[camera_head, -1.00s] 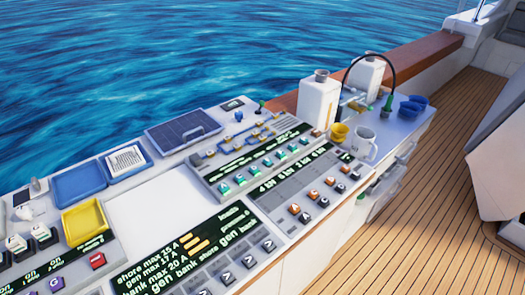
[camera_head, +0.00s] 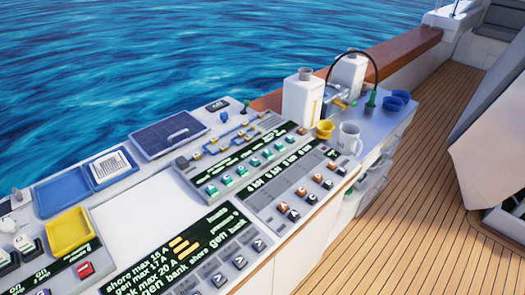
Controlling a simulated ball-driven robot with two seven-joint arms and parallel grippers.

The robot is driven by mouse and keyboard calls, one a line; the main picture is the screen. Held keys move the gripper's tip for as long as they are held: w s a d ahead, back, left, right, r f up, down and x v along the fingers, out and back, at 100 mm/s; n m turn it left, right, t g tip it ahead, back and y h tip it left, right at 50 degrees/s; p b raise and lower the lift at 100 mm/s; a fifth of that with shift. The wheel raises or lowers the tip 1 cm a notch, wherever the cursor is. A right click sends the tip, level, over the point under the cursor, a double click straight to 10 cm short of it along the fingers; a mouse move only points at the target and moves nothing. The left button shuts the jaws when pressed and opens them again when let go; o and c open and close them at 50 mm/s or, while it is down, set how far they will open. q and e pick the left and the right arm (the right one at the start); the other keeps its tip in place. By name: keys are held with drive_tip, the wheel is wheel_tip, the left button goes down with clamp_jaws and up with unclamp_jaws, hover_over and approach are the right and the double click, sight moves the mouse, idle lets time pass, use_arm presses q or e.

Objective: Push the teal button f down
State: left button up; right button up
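A row of several small teal buttons (camera_head: 241,170) runs diagonally along a raised grey panel (camera_head: 185,171) on the console. The row goes from the lower left, near the middle of the console, to the upper right below a dark display strip. The letters on the buttons are too small to read, so I cannot tell which one is f. Neither of my grippers is in view.
Orange and black buttons (camera_head: 305,192) sit on the panel just in front. A white mug (camera_head: 349,139), yellow cup (camera_head: 325,129) and white canister (camera_head: 301,100) stand at the right. Blue tray (camera_head: 62,191) and yellow tray (camera_head: 69,231) lie left. Wooden deck (camera_head: 420,190) is clear.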

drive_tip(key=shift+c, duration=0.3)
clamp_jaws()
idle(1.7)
